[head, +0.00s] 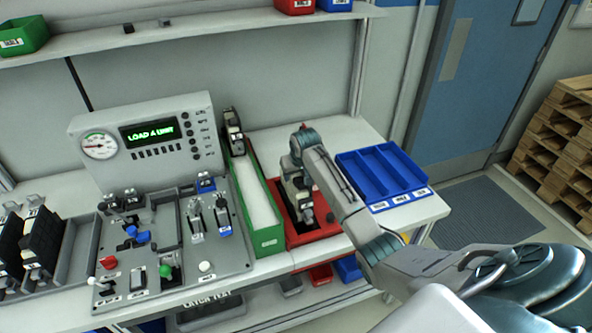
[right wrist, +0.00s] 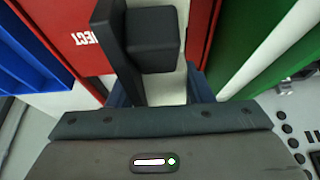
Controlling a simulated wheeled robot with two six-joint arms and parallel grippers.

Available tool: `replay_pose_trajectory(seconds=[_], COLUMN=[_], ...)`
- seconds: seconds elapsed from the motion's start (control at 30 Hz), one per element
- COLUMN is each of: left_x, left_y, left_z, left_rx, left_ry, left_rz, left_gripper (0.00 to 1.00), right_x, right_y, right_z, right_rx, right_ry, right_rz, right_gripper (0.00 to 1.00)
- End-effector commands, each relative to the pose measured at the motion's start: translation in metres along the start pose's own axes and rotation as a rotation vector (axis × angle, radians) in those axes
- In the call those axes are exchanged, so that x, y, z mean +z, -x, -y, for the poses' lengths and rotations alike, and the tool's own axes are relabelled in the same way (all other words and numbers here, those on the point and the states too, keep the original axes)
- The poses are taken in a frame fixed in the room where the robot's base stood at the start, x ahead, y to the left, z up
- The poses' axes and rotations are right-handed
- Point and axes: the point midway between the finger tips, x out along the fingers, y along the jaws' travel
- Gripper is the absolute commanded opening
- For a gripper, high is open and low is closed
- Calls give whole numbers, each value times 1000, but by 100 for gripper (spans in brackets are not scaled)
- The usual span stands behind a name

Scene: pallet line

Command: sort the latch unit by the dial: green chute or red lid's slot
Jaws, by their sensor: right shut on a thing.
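My right gripper (head: 297,178) reaches over the red lid (head: 322,233) and is shut on a latch unit (head: 303,201), black with pale parts. The unit is upright over the lid's dark slot; I cannot tell how far in it is. The right wrist view shows its black body (right wrist: 152,40) between the fingers, beside the red surface lettered "REJECT" (right wrist: 88,39). The green chute (head: 269,238) is just left of the lid. Another dark latch unit (head: 234,132) stands at the chute's far end. The dial (head: 98,146) is on the grey console; its needle is too small to read. My left gripper is out of view.
The console screen (head: 149,133) reads "LOAD A UNIT". A grey test fixture (head: 219,258) with levers and buttons is left of the chute. Black units stand in a rack (head: 74,252) at far left. A blue divided tray (head: 387,172) is right of the lid.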

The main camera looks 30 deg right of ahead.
Motion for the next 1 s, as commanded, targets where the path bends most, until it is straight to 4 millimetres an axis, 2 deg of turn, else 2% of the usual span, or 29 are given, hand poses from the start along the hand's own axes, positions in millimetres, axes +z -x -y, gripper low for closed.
replay_pose_trajectory(seconds=[0.5, 1.0], left_x=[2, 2], left_y=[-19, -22], left_z=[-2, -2], left_rx=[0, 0], left_ry=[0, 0], left_rz=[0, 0], left_gripper=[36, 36], right_x=[17, 21], right_y=[-42, -51], right_z=[0, 0], right_rx=[-1, 0], right_ry=[1, 1], right_rz=[0, -1], right_gripper=[0, 0])
